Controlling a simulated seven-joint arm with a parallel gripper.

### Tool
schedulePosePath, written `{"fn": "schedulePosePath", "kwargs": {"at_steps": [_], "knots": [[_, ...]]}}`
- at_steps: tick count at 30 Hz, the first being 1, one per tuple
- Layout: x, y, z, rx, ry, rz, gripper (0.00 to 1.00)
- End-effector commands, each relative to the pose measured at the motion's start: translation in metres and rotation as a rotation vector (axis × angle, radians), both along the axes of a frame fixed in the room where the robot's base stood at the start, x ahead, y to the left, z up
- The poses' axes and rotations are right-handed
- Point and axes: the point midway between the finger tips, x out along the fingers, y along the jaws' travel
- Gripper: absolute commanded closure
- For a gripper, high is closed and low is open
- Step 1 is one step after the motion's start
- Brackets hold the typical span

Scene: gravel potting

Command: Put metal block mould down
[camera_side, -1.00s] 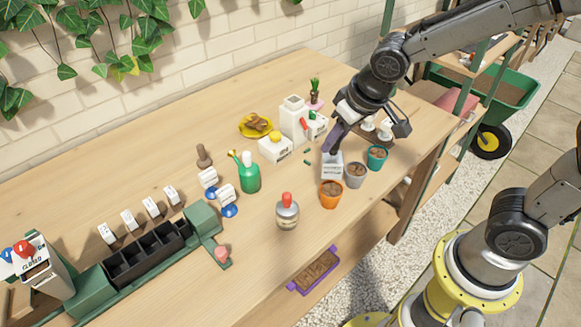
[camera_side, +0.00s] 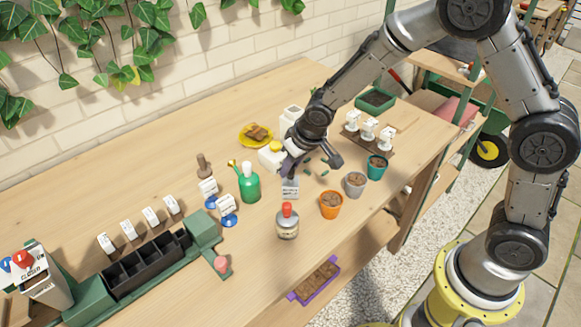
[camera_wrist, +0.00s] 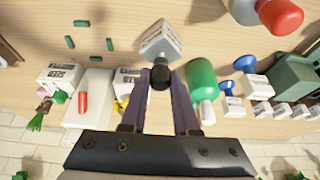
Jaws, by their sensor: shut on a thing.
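The metal block mould (camera_side: 290,188) is a grey block with a printed label. In the wrist view the mould (camera_wrist: 160,42) shows its black handle between the purple fingers of my gripper (camera_wrist: 160,76). My gripper (camera_side: 293,170) is shut on that handle and sits directly above the block in the side view. The mould is over the wooden bench, between the green watering bottle and the orange pot. I cannot tell whether its underside touches the bench.
The green bottle (camera_side: 249,182) stands close left of the mould. The red-capped jar (camera_side: 287,220) is in front, and the orange pot (camera_side: 331,204) and grey pot (camera_side: 355,184) are to the right. Small green pieces (camera_side: 325,173) lie between. White containers (camera_side: 272,155) stand behind.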

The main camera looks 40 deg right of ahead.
Motion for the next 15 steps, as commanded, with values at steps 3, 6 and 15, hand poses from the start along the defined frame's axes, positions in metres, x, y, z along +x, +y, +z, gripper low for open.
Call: {"fn": "schedulePosePath", "kwargs": {"at_steps": [3, 6, 15], "knots": [[0.0004, 0.0002, -0.0050, 0.001, -0.002, -0.001, 1.00], [0.0006, 0.0003, -0.0046, 0.001, -0.003, -0.001, 1.00], [0.0002, 0.0002, -0.0080, 0.001, -0.002, 0.000, 0.64]]}}
